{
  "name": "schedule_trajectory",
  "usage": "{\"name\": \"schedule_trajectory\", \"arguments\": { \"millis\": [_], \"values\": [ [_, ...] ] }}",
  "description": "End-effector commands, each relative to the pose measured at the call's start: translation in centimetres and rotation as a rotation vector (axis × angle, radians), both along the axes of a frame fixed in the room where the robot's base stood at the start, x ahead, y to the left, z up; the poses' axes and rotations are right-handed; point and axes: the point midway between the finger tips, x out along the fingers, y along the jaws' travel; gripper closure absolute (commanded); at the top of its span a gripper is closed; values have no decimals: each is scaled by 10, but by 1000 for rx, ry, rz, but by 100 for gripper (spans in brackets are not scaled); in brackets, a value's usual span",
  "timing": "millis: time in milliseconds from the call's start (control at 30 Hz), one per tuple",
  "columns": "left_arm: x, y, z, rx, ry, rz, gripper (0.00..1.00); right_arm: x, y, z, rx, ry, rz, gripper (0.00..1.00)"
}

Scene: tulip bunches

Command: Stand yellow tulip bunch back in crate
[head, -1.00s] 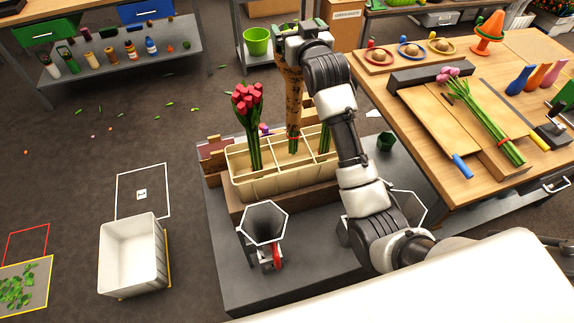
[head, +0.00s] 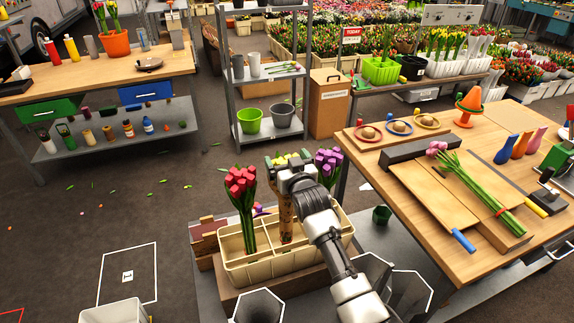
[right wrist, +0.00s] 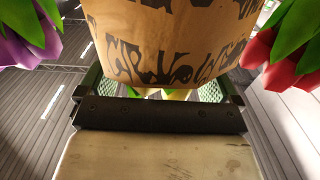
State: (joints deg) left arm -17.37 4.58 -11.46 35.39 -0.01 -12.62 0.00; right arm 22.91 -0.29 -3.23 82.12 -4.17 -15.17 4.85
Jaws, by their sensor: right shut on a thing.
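The yellow tulip bunch (head: 286,222), in patterned brown paper, stands roughly upright at the crate's middle section. Its yellow heads (head: 291,158) show just behind my right gripper (head: 290,176). The gripper is shut on the wrapped bunch. Its lower end goes down inside the cream crate (head: 262,272); whether it touches the floor is hidden. A red bunch (head: 241,205) stands in the left section and a purple bunch (head: 327,164) at the right, partly behind my arm. In the right wrist view the brown paper (right wrist: 165,40) is between the fingers (right wrist: 160,92). My left gripper is out of view.
The crate rests on a grey bench with dark funnel-like holders (head: 258,306) in front. A wooden table (head: 400,215) at right bears a pink tulip bunch (head: 480,185). A white bin (head: 115,312) stands on the floor at left.

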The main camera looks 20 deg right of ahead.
Motion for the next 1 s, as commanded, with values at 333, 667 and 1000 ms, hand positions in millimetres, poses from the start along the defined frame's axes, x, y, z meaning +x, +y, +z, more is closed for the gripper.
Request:
{"name": "schedule_trajectory", "arguments": {
  "millis": [333,667,1000],
  "values": [
    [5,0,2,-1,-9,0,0,0,0,-10,0,-5,0,39],
    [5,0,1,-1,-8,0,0,0,0,-14,0,-1,0,0],
    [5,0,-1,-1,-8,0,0,-21,-1,-13,0,-1,0,0]
  ]
}}
